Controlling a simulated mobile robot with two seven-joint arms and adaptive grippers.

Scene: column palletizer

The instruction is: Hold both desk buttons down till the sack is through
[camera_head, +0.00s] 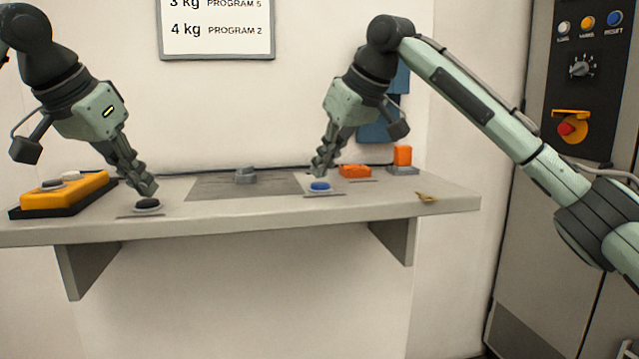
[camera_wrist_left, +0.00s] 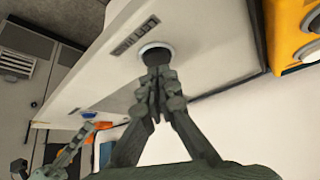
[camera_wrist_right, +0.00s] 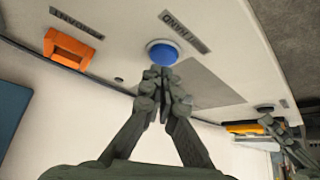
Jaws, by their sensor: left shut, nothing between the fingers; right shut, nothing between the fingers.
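A dark round button (camera_head: 148,204) sits near the front left of the desk (camera_head: 250,215). A blue round button (camera_head: 320,186) sits further right on it. My left gripper (camera_head: 146,188) is shut and empty, pointing down over the dark button; in the left wrist view its tips (camera_wrist_left: 156,72) overlap the button's edge. My right gripper (camera_head: 319,171) is shut and empty, just over the blue button; in the right wrist view its tips (camera_wrist_right: 157,72) are close to the blue cap (camera_wrist_right: 162,53). I cannot tell whether either tip touches or presses. No sack is in view.
A yellow box with a button (camera_head: 65,192) stands at the desk's left end. A control cabinet (camera_head: 570,120) stands right.

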